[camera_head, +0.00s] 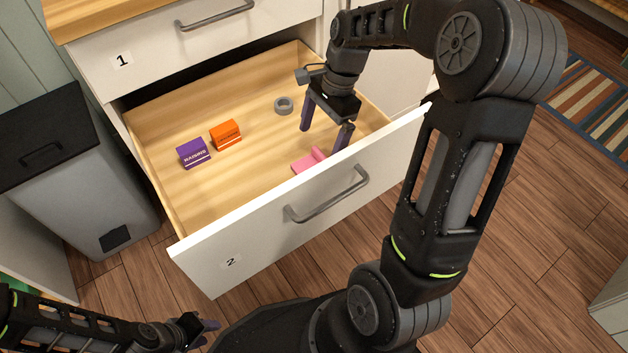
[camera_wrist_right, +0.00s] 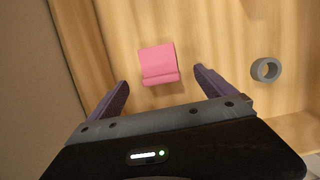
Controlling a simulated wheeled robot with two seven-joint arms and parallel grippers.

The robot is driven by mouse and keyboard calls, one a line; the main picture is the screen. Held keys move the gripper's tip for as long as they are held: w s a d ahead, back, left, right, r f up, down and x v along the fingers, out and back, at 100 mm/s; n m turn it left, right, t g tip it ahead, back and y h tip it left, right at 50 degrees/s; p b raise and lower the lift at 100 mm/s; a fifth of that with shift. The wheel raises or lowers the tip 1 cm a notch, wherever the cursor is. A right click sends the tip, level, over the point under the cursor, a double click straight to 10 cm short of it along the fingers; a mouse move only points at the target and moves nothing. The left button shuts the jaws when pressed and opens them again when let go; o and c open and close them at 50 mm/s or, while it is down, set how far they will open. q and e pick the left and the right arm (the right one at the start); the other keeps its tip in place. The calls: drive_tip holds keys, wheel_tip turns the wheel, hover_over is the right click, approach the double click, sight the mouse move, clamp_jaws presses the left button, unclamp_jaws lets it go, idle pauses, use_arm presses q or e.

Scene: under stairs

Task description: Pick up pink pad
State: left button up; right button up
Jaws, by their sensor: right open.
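The pink pad (camera_head: 309,161) lies on the wooden floor of the open drawer (camera_head: 166,200), close to its front panel. In the right wrist view the pink pad (camera_wrist_right: 158,64) lies just beyond and between the fingertips, apart from both. My right gripper (camera_head: 325,139) is open and empty, reaching down into the drawer over the pad. Its purple fingers also show in the right wrist view (camera_wrist_right: 160,78). My left gripper (camera_head: 212,333) is low at the bottom left of the head view, outside the drawer; its jaw opening is not clear.
An orange box (camera_head: 226,135) and a purple box (camera_head: 193,153) sit in the drawer left of my right gripper. A grey ring (camera_head: 284,105) lies behind them to the right. The drawer's front panel (camera_head: 250,240) with its handle (camera_head: 328,195) rises beside the pad. A grey bin (camera_head: 75,180) stands at left.

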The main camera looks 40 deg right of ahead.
sight(313, 163)
idle(0.3)
drive_tip(key=shift+b+x, duration=0.35)
drive_tip(key=shift+x, duration=1)
drive_tip(key=b+x, duration=0.2)
drive_tip(key=x, duration=0.3)
drive_tip(key=shift+s+a+f+b, duration=0.1)
drive_tip(key=shift+a+f+b, duration=0.05)
drive_tip(key=shift+b, duration=0.25)
drive_tip(key=shift+c, duration=0.5)
drive_tip(key=c, duration=1.3)
